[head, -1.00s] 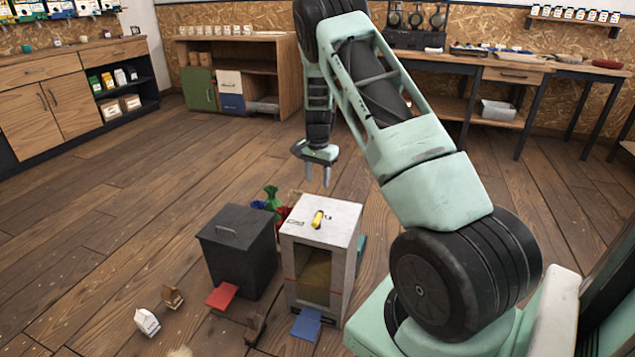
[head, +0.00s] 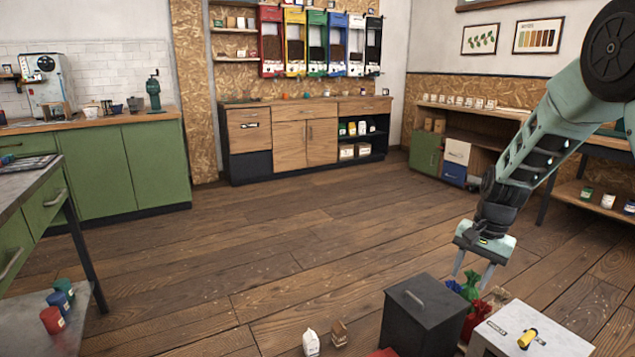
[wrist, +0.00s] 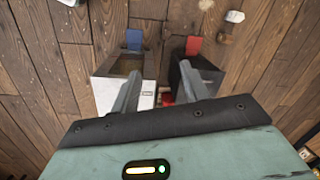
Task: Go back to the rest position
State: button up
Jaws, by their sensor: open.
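My gripper (head: 473,272) hangs at the end of my arm at the right of the head view, fingers pointing down and spread apart with nothing between them. It is above and behind a dark grey box (head: 432,313) with a handle on its lid and a white box (head: 545,343) with a yellow item (head: 527,339) on top. In the wrist view the two fingers (wrist: 162,95) reach over the white box (wrist: 140,98) and the dark box (wrist: 197,78), apart from each other.
Red and green bags (head: 469,290) stand behind the boxes. Two small cartons, one white (head: 310,342) and one brown (head: 339,333), are on the floor left of them. A green-drawer table (head: 35,215) stands at the left edge. The middle floor is clear.

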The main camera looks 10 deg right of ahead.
jog(key=s+a+r+n, duration=0.35)
jog(key=s+a, duration=0.35)
jog(key=a, duration=0.3)
jog(key=s+a+r+n, duration=0.3)
jog(key=s+a+n, duration=0.25)
jog(key=a, duration=0.55)
jog(key=s+a+r+n, duration=0.1)
jog(key=s+a+n, duration=0.25)
jog(key=s, duration=0.55)
jog(key=s+a+r+n, duration=0.15)
jog(key=s+n, duration=0.25)
jog(key=s, duration=0.5)
notch_tip(320, 180, up, 17)
jog(key=p, duration=1.7)
jog(key=shift+s+f+h, duration=0.15)
jog(key=shift+s+h, duration=0.2)
jog(key=shift+h, duration=0.05)
jog(key=shift+n, duration=0.25)
